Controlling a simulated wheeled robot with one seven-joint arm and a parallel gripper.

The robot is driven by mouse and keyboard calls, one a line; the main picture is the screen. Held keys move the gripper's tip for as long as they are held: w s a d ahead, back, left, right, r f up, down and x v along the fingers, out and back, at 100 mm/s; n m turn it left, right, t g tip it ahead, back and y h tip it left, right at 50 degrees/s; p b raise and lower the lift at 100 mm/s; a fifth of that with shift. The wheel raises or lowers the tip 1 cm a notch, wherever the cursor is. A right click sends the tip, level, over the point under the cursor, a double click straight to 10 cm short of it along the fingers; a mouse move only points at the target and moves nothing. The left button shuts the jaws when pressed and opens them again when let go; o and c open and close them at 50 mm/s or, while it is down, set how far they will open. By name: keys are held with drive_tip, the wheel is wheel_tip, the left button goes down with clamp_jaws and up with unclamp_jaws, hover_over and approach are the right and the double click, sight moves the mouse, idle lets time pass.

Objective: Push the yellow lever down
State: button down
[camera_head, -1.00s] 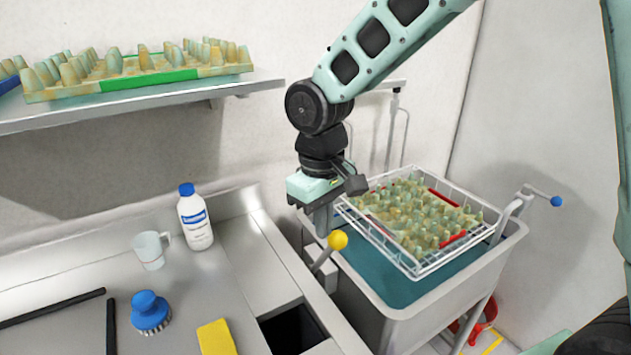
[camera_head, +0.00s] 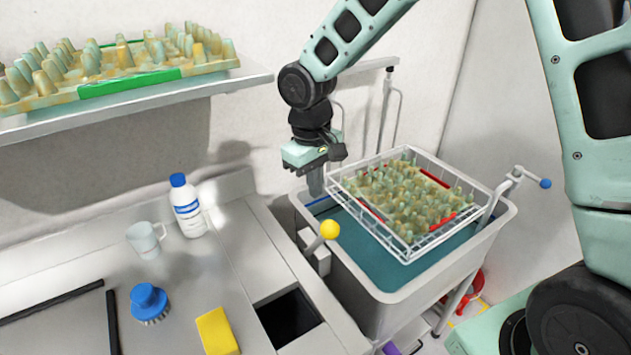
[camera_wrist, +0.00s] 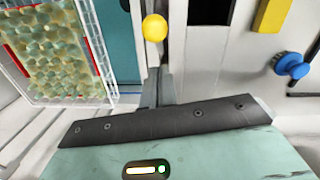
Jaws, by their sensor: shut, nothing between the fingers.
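The yellow lever (camera_head: 329,230) has a round yellow knob on a short grey stem, which slants up from the side of the sink unit, left of the blue-green tank. Its knob also shows at the top middle of the wrist view (camera_wrist: 154,28). My gripper (camera_head: 316,190) points down behind and above the knob, with a gap between them in the head view. In the wrist view my gripper's fingers (camera_wrist: 158,78) are together and empty, just below the knob in the picture. Part of the lever's stem is hidden there.
A wire basket (camera_head: 405,255) with an egg tray rests on the water-filled tank (camera_head: 395,300), right of my gripper. A crank with a blue knob (camera_head: 545,183) is at the right. The counter holds a bottle (camera_head: 187,207), mug (camera_head: 146,238), brush (camera_head: 149,302) and yellow sponge (camera_head: 217,332).

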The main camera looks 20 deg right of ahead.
drive_tip(key=f+p, duration=0.1)
drive_tip(key=f, duration=0.6)
drive_tip(key=shift+s+d+f+p, duration=0.1)
drive_tip(key=shift+s+d+p, duration=0.1)
drive_tip(key=shift+p, duration=0.15)
drive_tip(key=shift+f, duration=0.1)
